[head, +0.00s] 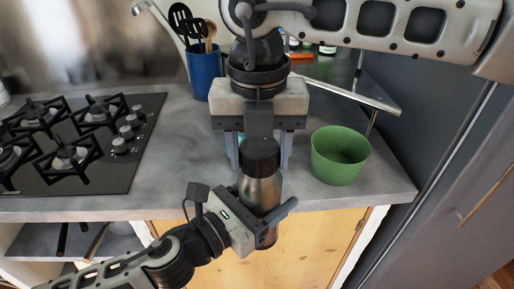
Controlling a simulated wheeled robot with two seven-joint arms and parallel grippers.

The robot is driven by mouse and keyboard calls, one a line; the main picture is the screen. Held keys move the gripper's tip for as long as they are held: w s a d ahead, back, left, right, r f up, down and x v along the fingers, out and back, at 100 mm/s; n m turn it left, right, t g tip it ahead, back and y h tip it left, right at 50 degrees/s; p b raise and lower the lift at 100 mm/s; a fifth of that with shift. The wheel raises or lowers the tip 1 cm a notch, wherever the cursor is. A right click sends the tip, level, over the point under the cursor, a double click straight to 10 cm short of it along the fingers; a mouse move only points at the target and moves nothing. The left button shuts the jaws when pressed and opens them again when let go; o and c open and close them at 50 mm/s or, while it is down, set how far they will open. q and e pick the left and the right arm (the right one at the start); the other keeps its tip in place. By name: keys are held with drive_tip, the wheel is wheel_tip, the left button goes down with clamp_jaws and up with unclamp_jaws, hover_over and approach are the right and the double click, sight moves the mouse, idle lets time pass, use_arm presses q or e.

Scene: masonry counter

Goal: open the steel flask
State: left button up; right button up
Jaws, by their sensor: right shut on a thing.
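The steel flask (261,191) is upright, with a grey metal body and a black cap (261,154). It is in front of the counter's front edge, apart from the counter top. My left gripper (266,212) comes from the lower left and is shut around the lower body. One finger crosses in front, and the other is hidden behind the flask. My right gripper (260,158) points down from above, with one finger on each side of the black cap, and is shut on it. The exact contact at the fingertips is hard to see. The cap sits on the flask.
A green bowl (334,165) stands on the counter (180,170) right of the flask. A blue utensil holder (203,73) stands at the back, and a gas hob (75,145) is at the left. A teal thing (240,139) is mostly hidden behind my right gripper.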

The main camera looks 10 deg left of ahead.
drive_tip(key=n, duration=0.5)
drive_tip(key=shift+w, duration=0.1)
drive_tip(key=n, duration=0.5)
drive_tip(key=shift+w+d+r, duration=0.1)
drive_tip(key=shift+d, duration=0.05)
drive_tip(key=n, duration=0.5)
drive_tip(key=shift+w, duration=0.1)
drive_tip(key=n, duration=0.4)
drive_tip(key=shift+w+n, duration=0.1)
drive_tip(key=shift+n, duration=0.3)
drive_tip(key=n, duration=0.7)
drive_tip(key=shift+w, duration=0.15)
drive_tip(key=n, duration=0.5)
drive_tip(key=shift+a, duration=0.2)
drive_tip(key=n, duration=0.5)
drive_tip(key=shift+a, duration=0.1)
drive_tip(key=shift+w+r, duration=0.1)
drive_tip(key=shift+r, duration=0.2)
